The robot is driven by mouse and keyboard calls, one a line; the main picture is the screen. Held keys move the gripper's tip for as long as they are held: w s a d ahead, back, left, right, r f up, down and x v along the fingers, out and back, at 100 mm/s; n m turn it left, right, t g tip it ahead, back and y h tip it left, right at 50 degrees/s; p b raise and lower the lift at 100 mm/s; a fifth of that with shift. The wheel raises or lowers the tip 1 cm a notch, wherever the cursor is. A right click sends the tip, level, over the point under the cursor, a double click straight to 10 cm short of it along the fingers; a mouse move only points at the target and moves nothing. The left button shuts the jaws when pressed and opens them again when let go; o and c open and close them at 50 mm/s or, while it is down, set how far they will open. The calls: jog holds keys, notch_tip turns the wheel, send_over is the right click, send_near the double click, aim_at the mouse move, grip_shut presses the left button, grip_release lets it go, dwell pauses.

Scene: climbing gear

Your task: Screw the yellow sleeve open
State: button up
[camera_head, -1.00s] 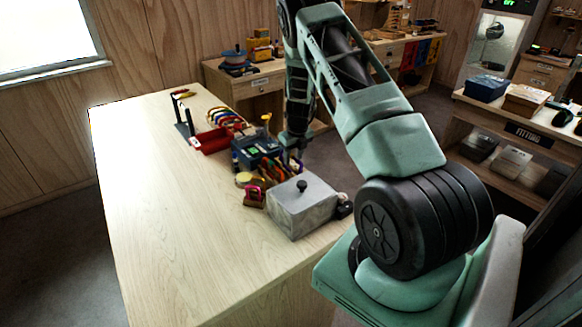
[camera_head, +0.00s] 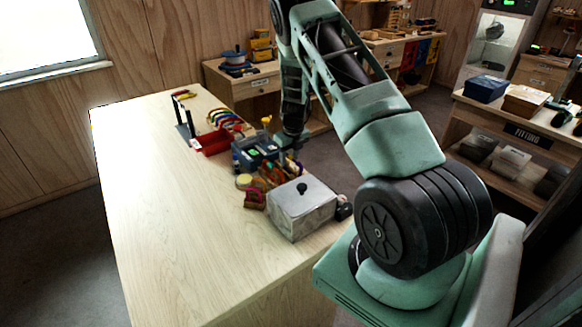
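My gripper (camera_head: 286,143) is at the right edge of the wooden table, beside a dark blue device (camera_head: 254,149). It is small and dark in this view, so I cannot tell whether its fingers are open or shut. Several coloured pieces of gear (camera_head: 268,175) lie close together just in front of the device and my gripper. A yellow sleeve cannot be made out for certain. A small yellow round item (camera_head: 243,181) lies at the left of this gear, and a yellow-topped item (camera_head: 266,121) stands behind the device.
A grey box with a black knob (camera_head: 302,208) stands at the table's near right. A red tray (camera_head: 217,141) and a dark stand (camera_head: 186,124) are at the back. The left and front of the table (camera_head: 175,235) are clear.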

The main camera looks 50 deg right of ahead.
jog(key=shift+s+d+r+p, duration=0.1)
jog(key=shift+d+r+p, duration=0.15)
jog(key=shift+r, duration=0.5)
jog(key=shift+s+d+f, duration=0.1)
jog(key=shift+s+d, duration=0.1)
jog(key=shift+d, duration=0.5)
jog(key=shift+f, duration=0.15)
jog(key=shift+f+b, duration=1)
jog(key=shift+f, duration=0.25)
jog(key=shift+a, duration=0.1)
jog(key=shift+w+a, duration=0.2)
jog(key=shift+a, duration=0.45)
jog(key=shift+r, duration=0.1)
